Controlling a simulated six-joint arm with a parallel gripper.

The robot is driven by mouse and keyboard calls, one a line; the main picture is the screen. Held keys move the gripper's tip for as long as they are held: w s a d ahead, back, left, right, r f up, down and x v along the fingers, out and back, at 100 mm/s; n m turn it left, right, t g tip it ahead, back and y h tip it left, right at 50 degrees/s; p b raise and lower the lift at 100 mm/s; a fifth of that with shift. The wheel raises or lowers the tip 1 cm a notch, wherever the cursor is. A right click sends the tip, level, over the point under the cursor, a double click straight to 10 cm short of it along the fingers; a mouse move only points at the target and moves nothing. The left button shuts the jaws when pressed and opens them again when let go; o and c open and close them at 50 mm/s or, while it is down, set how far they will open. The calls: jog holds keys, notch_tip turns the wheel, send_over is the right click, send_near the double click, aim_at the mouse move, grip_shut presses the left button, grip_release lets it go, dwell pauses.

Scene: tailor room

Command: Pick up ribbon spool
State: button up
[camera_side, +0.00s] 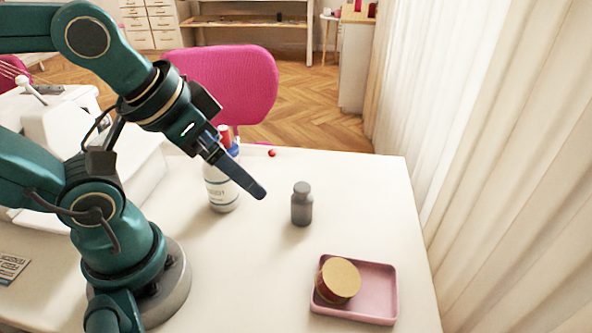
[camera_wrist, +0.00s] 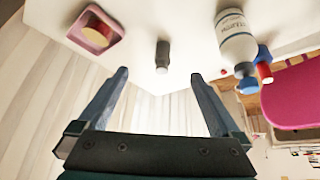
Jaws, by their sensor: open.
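A squat round thing with a tan top and a dark reddish side (camera_side: 338,280), which looks like the ribbon spool, sits in a pink tray (camera_side: 378,305) at the table's front right. In the wrist view the spool (camera_wrist: 97,32) and the tray (camera_wrist: 117,20) show at the upper left. My gripper (camera_side: 258,189) is in the air above the table, well apart from the spool, up and left of it in the side view. In the wrist view my gripper (camera_wrist: 158,76) has its fingers wide apart with nothing between them. The side view shows the fingers overlapping.
A small grey bottle (camera_side: 302,206) stands between gripper and tray. A white labelled bottle (camera_side: 221,190) stands partly behind my gripper, with red and blue items near it. A pink chair (camera_side: 240,85) is behind the table. The table's right edge is near the tray.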

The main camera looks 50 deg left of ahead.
jog(key=w+a+r+m+t+y, duration=0.1)
jog(key=w+a+r+m+t, duration=0.15)
jog(key=w+r+t, duration=0.7)
jog(key=w+d+m+h, duration=0.3)
jog(key=w, duration=0.3)
jog(key=m+g+h, duration=1)
jog(key=g+h, duration=0.1)
send_over(344, 278)
jog(key=w+a, duration=0.2)
jog(key=a, duration=0.1)
notch_tip(344, 278, down, 11)
jog(key=s+f+g, duration=0.1)
jog(key=f, duration=0.3)
jog(key=a+f, duration=0.1)
jog(key=f, duration=0.2)
jog(key=s+f+n+g, duration=0.1)
jog(key=f, duration=0.3)
jog(key=shift+s+a+f+g+h, duration=0.2)
jog(key=shift+s+f+g+h, duration=0.1)
jog(key=shift+f+g, duration=0.05)
jog(key=shift+x, duration=2.5)
jog(key=c, duration=1.4)
